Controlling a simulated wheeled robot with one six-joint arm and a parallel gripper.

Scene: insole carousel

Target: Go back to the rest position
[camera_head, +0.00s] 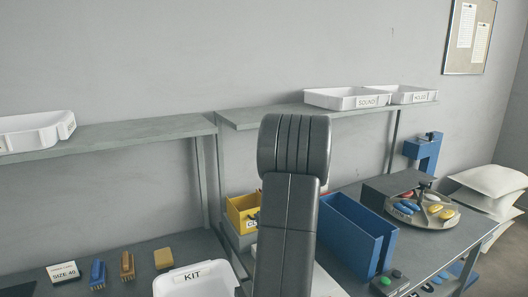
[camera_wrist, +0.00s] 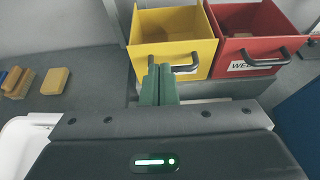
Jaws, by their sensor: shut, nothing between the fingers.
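My gripper (camera_wrist: 158,85) shows in the wrist view with its two green fingers pressed together and nothing between them. Its fingertips appear in front of a yellow bin (camera_wrist: 172,28) with a dark handle; whether they touch it I cannot tell. A red bin (camera_wrist: 262,38) with a partly hidden label stands to the right of the yellow one. In the head view my raised arm fills the middle and hides my gripper. The yellow bin (camera_head: 243,212) shows just left of the arm.
A white KIT tray (camera_head: 192,279) stands at the front. A blue open box (camera_head: 358,238) is right of my arm. The carousel (camera_head: 425,216) holds blue and yellow insoles. Brushes and a sponge (camera_head: 163,258) lie left. Shelves (camera_head: 110,135) with white trays (camera_head: 347,98) run along the wall.

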